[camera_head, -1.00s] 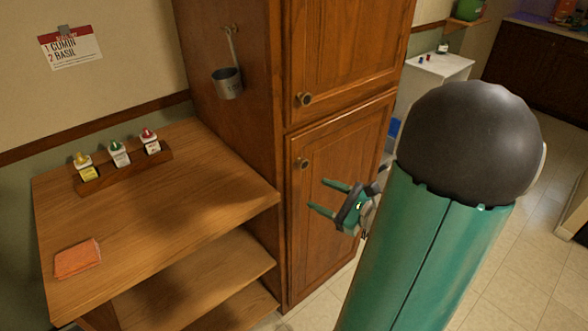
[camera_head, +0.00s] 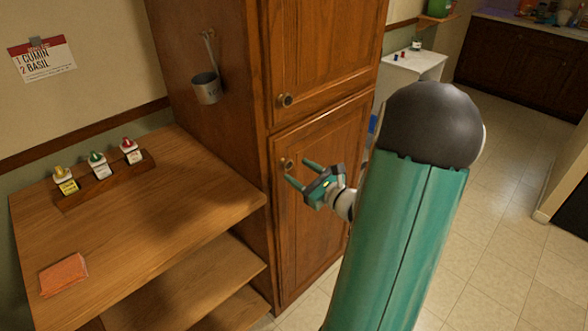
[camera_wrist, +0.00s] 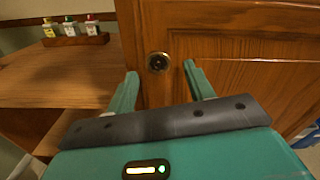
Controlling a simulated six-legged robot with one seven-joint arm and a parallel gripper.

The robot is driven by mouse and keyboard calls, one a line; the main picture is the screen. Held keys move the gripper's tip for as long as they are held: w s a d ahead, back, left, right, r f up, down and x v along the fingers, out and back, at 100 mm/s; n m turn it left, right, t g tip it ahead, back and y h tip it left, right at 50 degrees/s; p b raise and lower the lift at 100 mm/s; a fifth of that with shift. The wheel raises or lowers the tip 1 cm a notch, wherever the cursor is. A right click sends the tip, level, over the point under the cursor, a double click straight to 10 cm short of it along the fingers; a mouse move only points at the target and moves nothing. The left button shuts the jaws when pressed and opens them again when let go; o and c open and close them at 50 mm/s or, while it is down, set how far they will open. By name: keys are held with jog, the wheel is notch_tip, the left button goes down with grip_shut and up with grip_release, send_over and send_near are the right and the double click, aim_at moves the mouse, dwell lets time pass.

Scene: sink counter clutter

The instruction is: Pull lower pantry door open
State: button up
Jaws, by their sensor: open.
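The lower pantry door (camera_head: 325,200) is a brown wooden panel and looks shut. Its round metal knob (camera_head: 287,164) sits near the door's upper left corner. In the wrist view the knob (camera_wrist: 158,62) lies ahead, between the lines of my two fingers and beyond their tips. My gripper (camera_head: 298,173) is open and empty, its green fingers pointing toward the knob. I see no contact between the fingers and the knob. The upper pantry door (camera_head: 330,50) with its own knob (camera_head: 286,100) is above and also looks shut.
A wooden shelf unit (camera_head: 150,215) stands left of the pantry, holding a rack of spice bottles (camera_head: 98,177) and an orange cloth (camera_head: 63,274). A metal cup (camera_head: 207,88) hangs on the pantry's side. Tiled floor (camera_head: 500,235) is clear at right.

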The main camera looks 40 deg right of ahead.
jog(key=shift+w+a, duration=0.2)
jog(key=shift+w, duration=1.1)
grip_shut()
jog(key=shift+s+d, duration=0.1)
jog(key=shift+s, duration=0.05)
